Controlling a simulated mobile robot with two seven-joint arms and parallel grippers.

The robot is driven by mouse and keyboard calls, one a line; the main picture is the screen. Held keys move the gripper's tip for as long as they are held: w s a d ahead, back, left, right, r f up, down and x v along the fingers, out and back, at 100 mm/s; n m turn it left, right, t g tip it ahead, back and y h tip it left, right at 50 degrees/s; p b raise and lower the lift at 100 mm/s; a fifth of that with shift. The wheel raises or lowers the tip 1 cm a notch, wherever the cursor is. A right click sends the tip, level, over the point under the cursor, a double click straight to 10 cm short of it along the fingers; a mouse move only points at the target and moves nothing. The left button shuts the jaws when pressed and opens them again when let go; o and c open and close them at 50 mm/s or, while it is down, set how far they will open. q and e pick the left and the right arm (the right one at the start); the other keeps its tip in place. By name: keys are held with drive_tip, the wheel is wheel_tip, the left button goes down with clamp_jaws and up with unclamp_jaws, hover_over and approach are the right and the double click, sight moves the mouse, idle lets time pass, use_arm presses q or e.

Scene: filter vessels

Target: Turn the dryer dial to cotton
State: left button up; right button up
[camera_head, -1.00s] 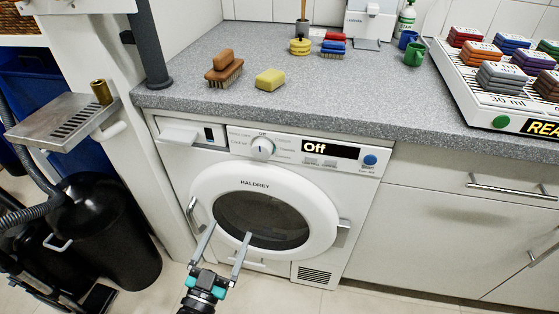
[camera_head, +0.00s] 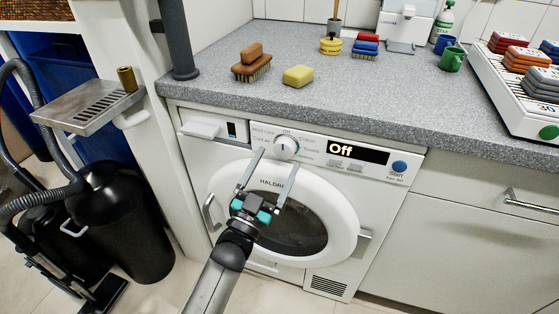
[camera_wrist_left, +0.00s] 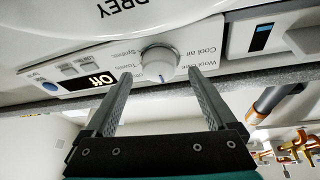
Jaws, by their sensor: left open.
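The white dryer (camera_head: 222,165) stands under the grey counter. Its white dial (camera_head: 286,147) is on the front panel, with its pointer toward the Off mark at the top. The display (camera_head: 358,152) reads "Off". The "Cotton" label is at the dial's upper right. My left gripper (camera_head: 276,162) is open and empty, in front of the dryer just below the dial. In the left wrist view the dial (camera_wrist_left: 158,64) appears between and beyond the tips of my open fingers, with no contact visible. My right gripper is not in view.
Brushes (camera_head: 252,64), a yellow sponge (camera_head: 298,76) and a green mug (camera_head: 452,60) stand on the counter (camera_head: 380,105) above the panel. A metal drip tray (camera_head: 95,108) and a black bin (camera_head: 120,225) are at the left. The counter edge overhangs the panel.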

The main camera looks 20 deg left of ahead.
sight(285, 149)
use_arm(q)
drive_tip(key=shift+x, duration=1.15)
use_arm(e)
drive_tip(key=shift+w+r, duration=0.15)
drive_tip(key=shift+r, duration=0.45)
use_arm(q)
drive_tip(key=shift+c, duration=0.3)
drive_tip(key=c, duration=1.3)
